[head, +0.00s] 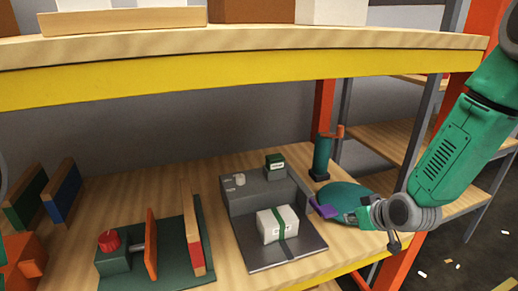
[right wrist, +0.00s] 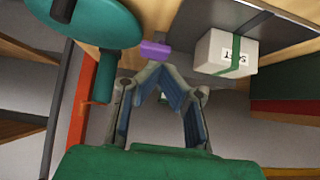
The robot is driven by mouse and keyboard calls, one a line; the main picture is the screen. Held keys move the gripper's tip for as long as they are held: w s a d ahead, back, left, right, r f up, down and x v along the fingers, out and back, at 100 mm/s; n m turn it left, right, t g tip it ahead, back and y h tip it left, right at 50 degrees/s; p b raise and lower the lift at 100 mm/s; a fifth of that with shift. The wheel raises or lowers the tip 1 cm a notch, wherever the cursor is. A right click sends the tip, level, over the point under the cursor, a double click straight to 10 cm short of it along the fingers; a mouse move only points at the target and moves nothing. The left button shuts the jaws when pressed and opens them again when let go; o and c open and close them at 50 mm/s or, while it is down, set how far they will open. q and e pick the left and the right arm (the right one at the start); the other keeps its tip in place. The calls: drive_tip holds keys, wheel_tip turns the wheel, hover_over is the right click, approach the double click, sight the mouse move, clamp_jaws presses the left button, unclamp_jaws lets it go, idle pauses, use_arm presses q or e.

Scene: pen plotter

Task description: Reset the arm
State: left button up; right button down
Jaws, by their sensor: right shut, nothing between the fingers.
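A green post (head: 322,156) with an orange handle stands at the right end of the shelf. A green disc (head: 348,193) lies beside its foot; it also fills the upper left of the right wrist view (right wrist: 85,18). A purple block (head: 324,210) sits at the right edge of a grey machine (head: 252,203); in the right wrist view the purple block (right wrist: 155,49) is just beyond my fingertips. My right gripper (head: 345,217) is shut and empty beside the disc, its fingertips together in the right wrist view (right wrist: 161,70). Whether they touch the purple block I cannot tell.
A white box (head: 270,226) with a green strap sits on the machine's plate. Left of it stands a green fixture with a red knob (head: 108,240) and upright plates. A yellow-edged shelf (head: 200,80) hangs above. An orange upright (head: 323,105) is behind the post.

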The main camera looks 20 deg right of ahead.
drive_tip(key=s+a+f+g+b, duration=0.2)
drive_tip(key=s+a+f, duration=0.1)
drive_tip(key=s+f, duration=0.45)
drive_tip(key=s+a+f+g+b, duration=0.2)
drive_tip(key=s+a+f, duration=0.1)
drive_tip(key=s+f, duration=0.5)
drive_tip(key=s+a+f+g+b, duration=0.1)
drive_tip(key=s+f, duration=0.3)
drive_tip(key=s, duration=0.4)
drive_tip(key=s+a+f+g+b, duration=0.2)
drive_tip(key=s+f+g, duration=0.1)
drive_tip(key=s, duration=0.4)
drive_tip(key=shift+s+f+g+h, duration=0.3)
drive_tip(key=shift+s+f+h, duration=0.1)
drive_tip(key=shift+f, duration=0.4)
drive_tip(key=shift+a, duration=0.1)
